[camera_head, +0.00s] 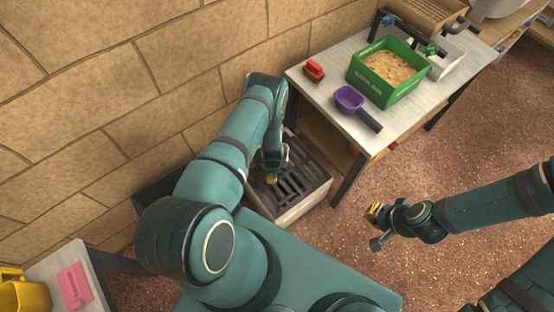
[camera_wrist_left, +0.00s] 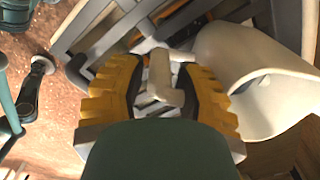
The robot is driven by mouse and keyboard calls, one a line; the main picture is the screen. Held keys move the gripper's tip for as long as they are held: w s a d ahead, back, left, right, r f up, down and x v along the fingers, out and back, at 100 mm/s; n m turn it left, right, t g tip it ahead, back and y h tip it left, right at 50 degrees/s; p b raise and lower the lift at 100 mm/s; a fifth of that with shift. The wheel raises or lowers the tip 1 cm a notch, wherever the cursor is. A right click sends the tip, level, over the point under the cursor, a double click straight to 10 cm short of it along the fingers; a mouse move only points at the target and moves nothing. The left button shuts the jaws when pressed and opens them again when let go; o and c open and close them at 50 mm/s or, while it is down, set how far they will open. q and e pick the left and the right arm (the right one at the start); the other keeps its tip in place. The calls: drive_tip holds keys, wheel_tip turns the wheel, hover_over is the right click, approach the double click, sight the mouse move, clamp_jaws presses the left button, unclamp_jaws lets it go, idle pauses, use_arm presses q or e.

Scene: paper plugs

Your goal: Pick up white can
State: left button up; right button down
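In the left wrist view, a white rounded can (camera_wrist_left: 268,88) lies at the right, with its open mouth partly showing. A pale handle-like piece (camera_wrist_left: 163,82) stands between the yellow fingers of my left gripper (camera_wrist_left: 160,92). The fingers are spread on both sides of it, with small gaps visible, so the gripper looks open. In the head view my left gripper (camera_head: 270,179) reaches down at the slatted crate, mostly hidden by its own wrist; I cannot make out the can there. My right gripper (camera_head: 376,224) hangs over bare floor, apparently empty; its finger opening is unclear.
A slatted light crate (camera_head: 308,203) stands on the floor by the wall. A table (camera_head: 328,95) beside it holds a green box of shavings (camera_head: 358,73), a purple scoop (camera_head: 348,98) and a red item (camera_head: 314,70). A pink block (camera_head: 75,286) lies lower left.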

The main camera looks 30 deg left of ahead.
use_arm(q)
clamp_jaws()
drive_tip(key=shift+r, duration=0.1)
